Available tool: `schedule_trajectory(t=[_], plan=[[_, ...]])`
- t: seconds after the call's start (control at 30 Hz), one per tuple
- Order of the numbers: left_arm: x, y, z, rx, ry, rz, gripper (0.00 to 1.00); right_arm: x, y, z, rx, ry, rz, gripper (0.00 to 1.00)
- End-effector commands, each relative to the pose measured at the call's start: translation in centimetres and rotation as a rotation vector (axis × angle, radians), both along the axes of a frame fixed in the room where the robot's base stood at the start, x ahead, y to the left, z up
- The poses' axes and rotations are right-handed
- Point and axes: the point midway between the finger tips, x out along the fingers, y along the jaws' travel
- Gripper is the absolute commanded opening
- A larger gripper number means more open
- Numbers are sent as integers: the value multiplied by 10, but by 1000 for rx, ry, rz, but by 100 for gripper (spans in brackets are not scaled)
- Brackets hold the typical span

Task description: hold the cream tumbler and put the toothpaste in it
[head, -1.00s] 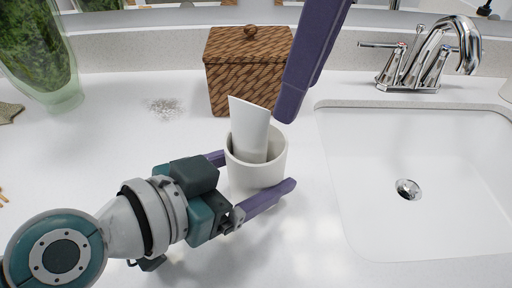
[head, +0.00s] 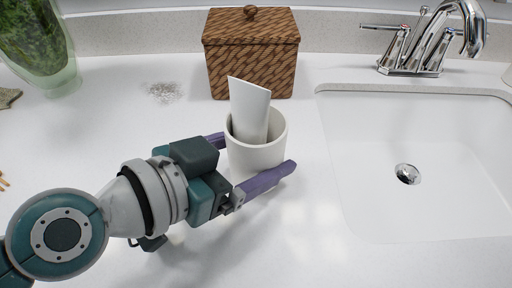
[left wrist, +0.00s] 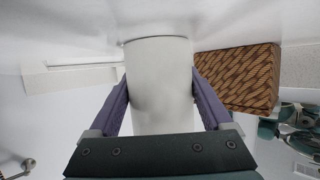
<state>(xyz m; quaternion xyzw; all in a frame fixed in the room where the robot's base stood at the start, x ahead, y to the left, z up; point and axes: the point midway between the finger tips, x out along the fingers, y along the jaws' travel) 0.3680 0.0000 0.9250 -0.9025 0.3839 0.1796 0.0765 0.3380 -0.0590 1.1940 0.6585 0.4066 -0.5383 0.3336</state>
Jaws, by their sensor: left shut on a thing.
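The cream tumbler (head: 262,157) stands upright on the white counter, left of the sink. The white toothpaste tube (head: 249,108) stands in it, its upper part sticking out above the rim and leaning slightly left; its lower end is hidden inside. My left gripper (head: 255,165) is shut on the tumbler, one purple finger on each side. In the left wrist view the tumbler (left wrist: 160,85) fills the space between the fingers, and the toothpaste cannot be made out there. My right gripper is out of view.
A brown woven box (head: 251,55) with a lid stands behind the tumbler. The sink (head: 420,165) and chrome faucet (head: 425,45) are to the right. A green glass vase (head: 42,50) is at the back left. The counter in front is clear.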

Motion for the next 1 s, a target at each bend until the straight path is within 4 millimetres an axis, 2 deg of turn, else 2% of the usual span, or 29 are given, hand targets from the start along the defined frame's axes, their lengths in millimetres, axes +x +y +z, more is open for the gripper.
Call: schedule_trajectory(t=[0.03,0.17,0.63,0.77,1.0], plan=[[0,0,0,1,-1,0,85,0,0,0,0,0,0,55],[0,0,0,0,0,0,100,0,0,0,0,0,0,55],[-2,2,1,0,1,0,100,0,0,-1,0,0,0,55],[-11,12,5,1,0,1,100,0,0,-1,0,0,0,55],[-43,43,24,5,0,-2,100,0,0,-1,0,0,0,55]])
